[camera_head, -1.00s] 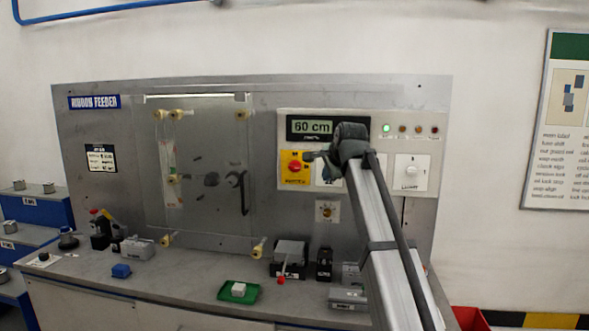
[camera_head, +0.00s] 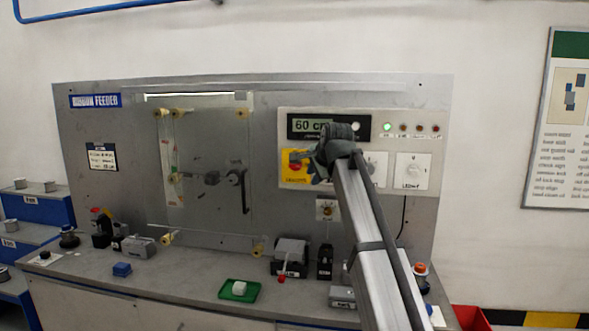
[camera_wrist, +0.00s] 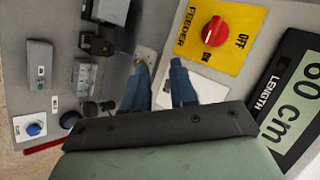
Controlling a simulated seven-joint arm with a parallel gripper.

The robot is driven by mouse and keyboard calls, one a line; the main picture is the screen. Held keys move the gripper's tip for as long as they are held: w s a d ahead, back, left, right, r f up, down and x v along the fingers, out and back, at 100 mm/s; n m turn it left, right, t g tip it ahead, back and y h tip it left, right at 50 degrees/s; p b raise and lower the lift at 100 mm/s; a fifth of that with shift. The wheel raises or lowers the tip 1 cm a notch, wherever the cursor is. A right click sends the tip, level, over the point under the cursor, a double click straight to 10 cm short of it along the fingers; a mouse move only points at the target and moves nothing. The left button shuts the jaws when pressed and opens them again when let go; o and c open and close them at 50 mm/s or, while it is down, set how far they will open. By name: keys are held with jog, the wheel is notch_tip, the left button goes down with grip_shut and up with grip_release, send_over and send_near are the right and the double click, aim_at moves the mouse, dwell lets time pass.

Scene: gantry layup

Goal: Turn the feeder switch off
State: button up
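The feeder switch is a red rotary knob (camera_head: 295,158) on a yellow plate (camera_head: 288,180) at the left of the control panel. In the wrist view the red knob (camera_wrist: 213,31) sits on its yellow plate (camera_wrist: 240,53), marked FEEDER, OFF and ON. My gripper (camera_head: 318,168) is just right of the knob in the head view and partly covers the plate. In the wrist view my gripper (camera_wrist: 159,68) has two blue fingers apart, nothing held between them, with the knob beyond and to the side.
A display (camera_head: 303,126) reading 60 cm is above the switch, partly covered by my arm. A white dial plate (camera_head: 413,170) is to the right. A key-switch plate (camera_head: 327,210) is below. The bench holds a green tray (camera_head: 240,290) and small devices.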

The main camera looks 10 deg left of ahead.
jog(key=o, duration=0.6)
jog(key=shift+n+g+y, duration=0.3)
jog(key=shift+n+g, duration=0.2)
jog(key=shift+n, duration=0.2)
jog(key=s+a+f, duration=0.1)
jog(key=a, duration=0.2)
jog(key=s+a+f, duration=0.2)
jog(key=a, duration=0.1)
jog(key=s+a+f, duration=0.1)
jog(key=a+f, duration=0.1)
jog(key=a, duration=0.1)
jog(key=shift+s+a, duration=0.2)
jog(key=shift+a, duration=0.1)
jog(key=shift+o, duration=0.9)
jog(key=s+a+f+h, duration=0.1)
jog(key=s+a+f, duration=0.2)
jog(key=f, duration=0.1)
jog(key=shift+f+n+t+h, duration=0.3)
jog(key=shift+f+n+t, duration=0.1)
jog(key=n+t+h, duration=0.3)
jog(key=n+t, duration=0.5)
jog(key=t, duration=0.1)
send_near(295, 168)
jog(key=w, duration=0.9)
jog(key=shift+a+f, duration=0.1)
jog(key=shift+c, duration=0.3)
jog(key=c, duration=1)
